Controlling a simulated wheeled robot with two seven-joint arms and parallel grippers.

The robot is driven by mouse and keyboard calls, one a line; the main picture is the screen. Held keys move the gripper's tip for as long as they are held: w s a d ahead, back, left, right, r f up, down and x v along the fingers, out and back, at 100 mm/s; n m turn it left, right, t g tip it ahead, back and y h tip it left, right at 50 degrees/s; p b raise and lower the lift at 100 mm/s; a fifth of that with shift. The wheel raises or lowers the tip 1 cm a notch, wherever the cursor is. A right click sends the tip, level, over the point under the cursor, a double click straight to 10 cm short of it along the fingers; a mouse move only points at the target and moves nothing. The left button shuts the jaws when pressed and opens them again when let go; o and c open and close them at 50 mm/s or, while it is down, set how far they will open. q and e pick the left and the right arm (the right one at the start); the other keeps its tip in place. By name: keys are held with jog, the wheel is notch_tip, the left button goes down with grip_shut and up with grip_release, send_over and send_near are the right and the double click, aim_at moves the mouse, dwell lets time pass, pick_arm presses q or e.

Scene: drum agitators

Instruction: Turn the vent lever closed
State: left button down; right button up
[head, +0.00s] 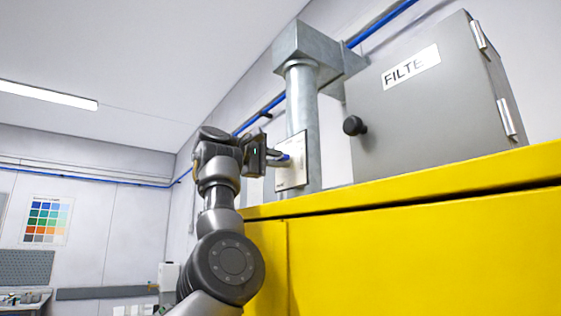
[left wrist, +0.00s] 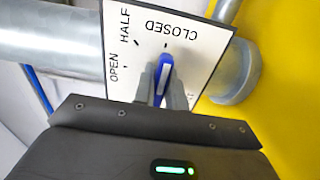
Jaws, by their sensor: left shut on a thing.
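The vent lever is a small blue handle (left wrist: 165,67) on a white dial plate (left wrist: 197,35) marked OPEN, HALF and CLOSED. In the left wrist view its visible end points at the tick by CLOSED. The plate (head: 294,172) is mounted on a grey vertical duct (head: 301,100) in the head view. My left gripper (head: 279,156) is at the front of the plate; its two fingers (left wrist: 162,90) are shut on the lever, one on each side. The lever's base is partly hidden by the fingers. My right gripper is in neither view.
A grey filter box (head: 430,110) with a black knob (head: 354,125) stands right of the duct. A yellow cabinet (head: 420,245) fills the lower right. A blue pipe (head: 378,22) runs along the wall behind. Open room lies left of my arm.

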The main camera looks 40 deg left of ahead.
pick_arm(q)
jog(key=shift+f, duration=0.1)
jog(key=c, duration=1.4)
grip_release()
jog(key=shift+c, duration=0.2)
jog(key=shift+s, duration=0.1)
jog(key=shift+s+a, duration=0.1)
jog(key=shift+s, duration=0.15)
jog(key=b+v, duration=0.4)
jog(key=v, duration=0.6)
jog(key=shift+b, duration=0.4)
